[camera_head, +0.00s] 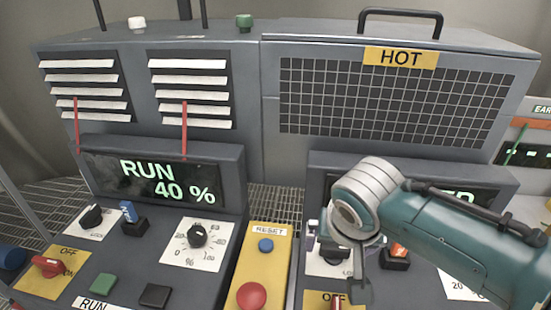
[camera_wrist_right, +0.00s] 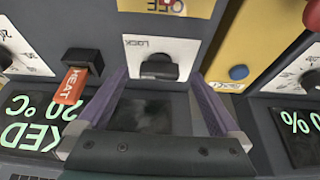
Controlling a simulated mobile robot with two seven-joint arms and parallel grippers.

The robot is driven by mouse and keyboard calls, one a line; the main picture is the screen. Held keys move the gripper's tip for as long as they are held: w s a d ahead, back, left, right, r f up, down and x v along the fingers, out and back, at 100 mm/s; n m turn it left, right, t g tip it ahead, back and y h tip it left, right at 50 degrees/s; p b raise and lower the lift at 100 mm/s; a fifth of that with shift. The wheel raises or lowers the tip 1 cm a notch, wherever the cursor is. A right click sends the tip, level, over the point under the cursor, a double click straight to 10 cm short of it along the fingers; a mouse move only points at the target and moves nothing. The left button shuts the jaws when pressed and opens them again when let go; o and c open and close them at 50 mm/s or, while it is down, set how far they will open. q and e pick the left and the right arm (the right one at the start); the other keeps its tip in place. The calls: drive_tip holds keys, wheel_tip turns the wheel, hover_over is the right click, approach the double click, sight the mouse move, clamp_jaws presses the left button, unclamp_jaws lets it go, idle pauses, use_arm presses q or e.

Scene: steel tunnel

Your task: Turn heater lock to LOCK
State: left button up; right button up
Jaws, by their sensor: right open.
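The heater lock is a black knob (camera_wrist_right: 158,68) on a white plate marked LOCK (camera_wrist_right: 150,44), seen upside down in the right wrist view. My right gripper (camera_wrist_right: 158,75) is open, its two purple fingers on either side of the knob with a gap on each side; contact cannot be made out. In the head view my right wrist and gripper cover most of the lock plate (camera_head: 318,268). A green-lit display (camera_wrist_right: 30,120) beside it shows letters ending in KED. My left gripper is not in view.
An orange HEAT switch (camera_wrist_right: 70,86) sits close beside the lock. A yellow panel with a blue RESET button (camera_head: 265,245) and a red button (camera_head: 251,295) stands to the left. The left console (camera_head: 130,255) holds several knobs, with a display reading RUN 40 %.

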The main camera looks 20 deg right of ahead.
drive_tip(key=p+v, duration=0.1)
drive_tip(key=v, duration=0.7)
